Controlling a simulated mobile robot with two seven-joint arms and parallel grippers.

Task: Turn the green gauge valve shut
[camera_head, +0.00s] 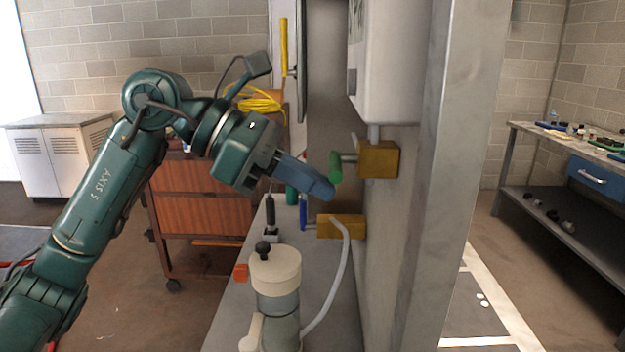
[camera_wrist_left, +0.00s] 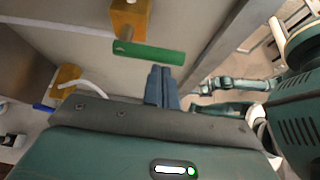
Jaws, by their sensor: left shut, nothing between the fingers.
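The green gauge valve handle (camera_head: 335,167) sticks out on a stem from a brass block (camera_head: 378,159) under the white heater. In the left wrist view the green handle (camera_wrist_left: 148,53) is a long bar lying across, just beyond the fingertips. My left gripper (camera_head: 325,191) has its blue fingers shut and empty, just below the green handle. In the left wrist view the shut fingertips (camera_wrist_left: 161,70) are close under the handle's right part. I cannot tell whether they touch it. My right gripper is not in view.
A lower brass block (camera_head: 340,226) with a blue handle (camera_head: 303,211) and a white hose (camera_head: 338,280) is below. A white-topped canister (camera_head: 275,268) stands on the grey surface. The white heater (camera_head: 392,70) hangs above. A grey wall edge (camera_head: 450,150) stands to the right.

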